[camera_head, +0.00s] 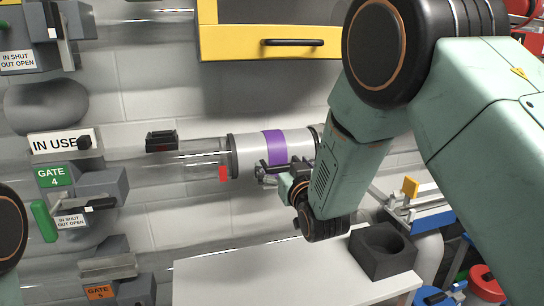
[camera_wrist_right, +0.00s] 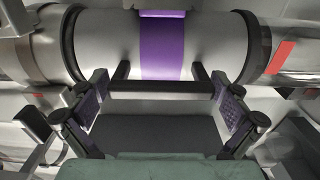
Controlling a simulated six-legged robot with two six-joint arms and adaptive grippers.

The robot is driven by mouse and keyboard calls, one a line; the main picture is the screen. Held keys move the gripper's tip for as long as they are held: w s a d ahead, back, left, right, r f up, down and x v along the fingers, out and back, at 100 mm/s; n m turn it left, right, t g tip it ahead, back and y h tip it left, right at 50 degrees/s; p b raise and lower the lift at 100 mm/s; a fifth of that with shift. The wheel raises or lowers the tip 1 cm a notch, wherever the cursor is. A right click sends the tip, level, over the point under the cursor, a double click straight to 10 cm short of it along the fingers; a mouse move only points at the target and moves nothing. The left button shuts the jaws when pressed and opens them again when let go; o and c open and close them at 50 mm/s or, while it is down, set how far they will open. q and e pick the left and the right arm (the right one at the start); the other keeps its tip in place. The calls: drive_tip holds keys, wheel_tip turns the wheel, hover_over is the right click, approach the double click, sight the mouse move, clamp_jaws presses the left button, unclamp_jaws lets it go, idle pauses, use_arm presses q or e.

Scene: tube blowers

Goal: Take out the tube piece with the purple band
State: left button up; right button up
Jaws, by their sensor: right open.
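The tube piece with the purple band (camera_head: 250,155) is a light grey cylinder set in line in a clear horizontal tube, with dark rings at its ends. In the right wrist view the tube piece (camera_wrist_right: 105,45) lies across the top, its purple band (camera_wrist_right: 162,48) in the middle. A dark bar (camera_wrist_right: 160,87) on two short posts runs along its near side. My left gripper is out of view.
The clear tube (camera_head: 190,165) continues left, with a red mark. A white worktop (camera_head: 260,275) lies below, with a dark block with a round hollow (camera_head: 382,248). A yellow cabinet (camera_head: 270,42) hangs above. Gate 4 (camera_head: 95,190) is at left.

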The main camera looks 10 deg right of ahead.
drive_tip(key=shift+s+r, duration=0.1)
drive_tip(key=shift+c, duration=1)
drive_tip(key=c, duration=0.9)
drive_tip(key=shift+c, duration=0.5)
